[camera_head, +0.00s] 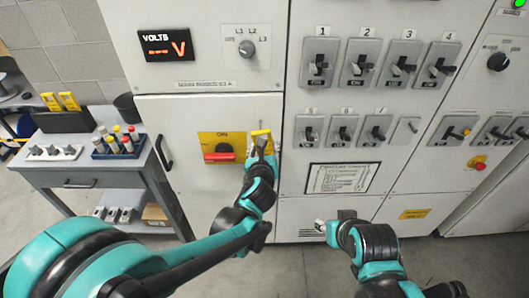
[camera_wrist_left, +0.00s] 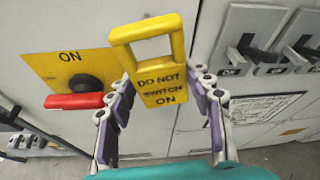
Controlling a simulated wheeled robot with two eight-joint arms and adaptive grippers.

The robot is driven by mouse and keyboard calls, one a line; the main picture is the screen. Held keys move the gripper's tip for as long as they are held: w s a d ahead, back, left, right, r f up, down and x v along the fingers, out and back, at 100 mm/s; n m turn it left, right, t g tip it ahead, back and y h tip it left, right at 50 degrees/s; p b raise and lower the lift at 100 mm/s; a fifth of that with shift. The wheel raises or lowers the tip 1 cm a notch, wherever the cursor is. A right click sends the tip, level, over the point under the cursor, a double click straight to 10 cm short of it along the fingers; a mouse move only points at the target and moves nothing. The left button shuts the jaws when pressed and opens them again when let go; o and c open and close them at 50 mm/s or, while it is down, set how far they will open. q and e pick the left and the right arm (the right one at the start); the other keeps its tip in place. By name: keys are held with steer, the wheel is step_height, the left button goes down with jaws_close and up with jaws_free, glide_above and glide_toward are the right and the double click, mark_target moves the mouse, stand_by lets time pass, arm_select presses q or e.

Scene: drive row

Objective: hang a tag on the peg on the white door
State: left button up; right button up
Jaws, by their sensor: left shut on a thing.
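The yellow tag (camera_wrist_left: 162,85), lettered "DO NOT SWITCH ON", has a square loop at its top and stands nearly upright. My left gripper (camera_head: 262,147) is shut on its lower part; in the left wrist view the fingers lie along both sides of it. In the head view the tag (camera_head: 261,135) is in front of the white door (camera_head: 190,200), beside the right edge of the yellow switch plate (camera_head: 206,139).
A red switch handle (camera_head: 219,157) lies level on the plate, under "ON". A grey bench (camera_head: 85,168) at left holds two more yellow tags (camera_head: 60,101) and a blue rack (camera_head: 118,152). Several lever switches (camera_head: 320,63) fill the panel at right. The floor in front is clear.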

arm_select(q)
steer(key=b+x, duration=0.1)
steer(key=x, duration=0.4)
steer(key=shift+w+a, duration=0.15)
steer(key=shift+w, duration=0.2)
stand_by(0.3)
steer(key=shift+r, duration=0.1)
stand_by(0.4)
steer(key=o, duration=1.2)
steer(key=shift+s, duration=0.1)
